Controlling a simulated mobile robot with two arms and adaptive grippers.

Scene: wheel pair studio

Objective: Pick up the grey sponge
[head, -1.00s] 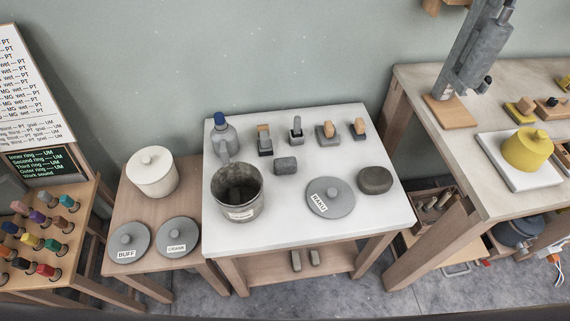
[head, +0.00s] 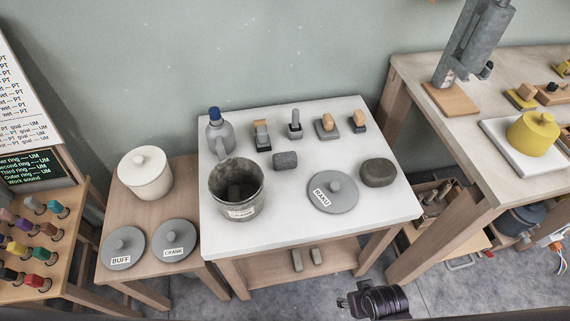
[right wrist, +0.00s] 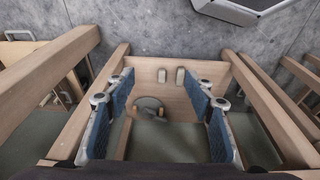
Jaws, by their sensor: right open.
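Two grey pieces on the white-topped table (head: 300,214) could be the sponge. One is a small dark grey block (head: 285,161) near the middle, behind the lid marked RAKU. The other is a larger, rounded grey-brown piece (head: 378,172) at the right. Both lie flat and free, with no gripper near them. My right gripper (right wrist: 162,88) is open and empty in the right wrist view, its blue-padded fingers apart over the lower shelf area. Part of my right arm shows at the bottom of the head view, below the table's front edge. My left gripper is not in view.
On the table are a dark grey bucket (head: 236,190), a blue-capped bottle (head: 220,130), the RAKU lid (head: 333,192) and a back row of small tools (head: 295,127). A white pot (head: 145,172) stands on a side table. The table's front right is clear.

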